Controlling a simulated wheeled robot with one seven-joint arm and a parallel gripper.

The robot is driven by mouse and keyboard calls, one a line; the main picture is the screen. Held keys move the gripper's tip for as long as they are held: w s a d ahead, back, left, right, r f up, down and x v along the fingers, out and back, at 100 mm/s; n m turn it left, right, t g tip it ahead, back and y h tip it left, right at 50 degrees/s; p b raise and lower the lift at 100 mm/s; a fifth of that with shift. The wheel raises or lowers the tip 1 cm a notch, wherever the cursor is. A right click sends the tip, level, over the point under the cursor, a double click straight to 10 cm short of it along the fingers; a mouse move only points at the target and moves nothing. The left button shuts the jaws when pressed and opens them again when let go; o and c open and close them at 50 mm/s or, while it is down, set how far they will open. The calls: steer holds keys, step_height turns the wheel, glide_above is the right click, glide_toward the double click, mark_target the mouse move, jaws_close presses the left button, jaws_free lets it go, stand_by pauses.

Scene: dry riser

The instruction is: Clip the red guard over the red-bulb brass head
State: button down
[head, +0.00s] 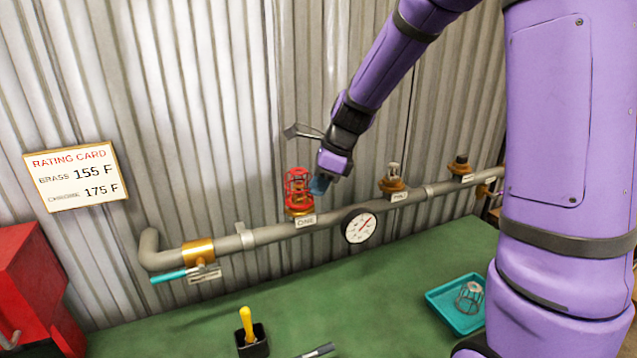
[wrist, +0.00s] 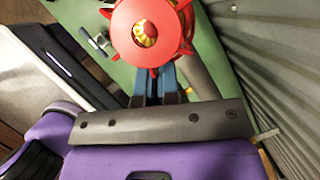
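The red guard (head: 297,188) is a red wire cage. In the head view it stands upright at the pipe outlet tagged ONE, around or just above the brass head (head: 299,212). In the wrist view the guard (wrist: 128,30) is seen end-on, with brass (wrist: 145,34) showing through its round opening. My gripper (head: 319,186) is at the guard's right side. In the wrist view its blue fingertips (wrist: 154,80) meet the guard's near edge and appear shut on a small red tab. Whether the guard is fully seated, and the bulb's colour, I cannot tell.
Two other heads, one tagged TWO (head: 392,182) and a darker one (head: 460,166), stand along the pipe. A gauge (head: 360,226) hangs nearby. A teal tray (head: 440,305) holds a grey cage (head: 469,297). A rating card (head: 76,176) reads brass 155 F, chrome 175 F.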

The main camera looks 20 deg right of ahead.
steer(key=shift+f, duration=0.35)
steer(key=c, duration=1.8)
jaws_free()
steer(key=shift+f, duration=0.1)
steer(key=o, duration=0.5)
steer(key=shift+o, duration=0.2)
steer(key=v, duration=1.1)
